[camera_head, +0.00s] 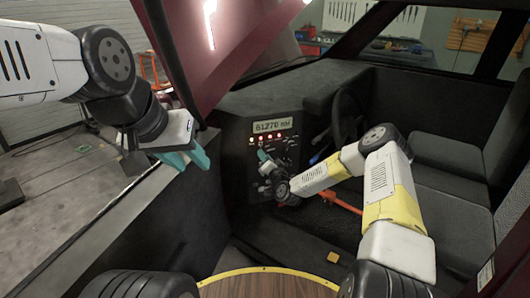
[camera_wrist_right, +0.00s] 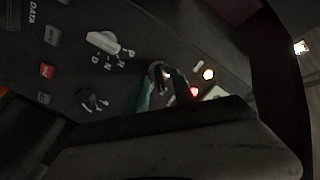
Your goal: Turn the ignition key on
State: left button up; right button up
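The ignition switch (camera_wrist_right: 159,74), a small round metallic shape with a dark middle, is on the dark dashboard panel (camera_head: 246,122). In the right wrist view the teal fingers of my right gripper (camera_wrist_right: 162,92) stand apart, one on each side of it. I cannot tell whether they touch it. In the head view my right gripper (camera_head: 264,158) is close to the panel, below the lit display, and hides the switch. My left gripper (camera_head: 192,156) is outside the panel at left, with teal fingers that look spread and empty.
A selector knob (camera_wrist_right: 104,42), another dark knob (camera_wrist_right: 92,99) and a lit red lamp (camera_wrist_right: 194,91) are near the switch. The display (camera_head: 272,125) reads about 61770. The steering wheel (camera_head: 345,113) is right of the panel. Seats (camera_head: 430,120) fill the right side.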

jog(key=v, duration=0.7)
jog(key=shift+s+d, duration=0.15)
jog(key=shift+s, duration=0.25)
jog(key=shift+r, duration=0.1)
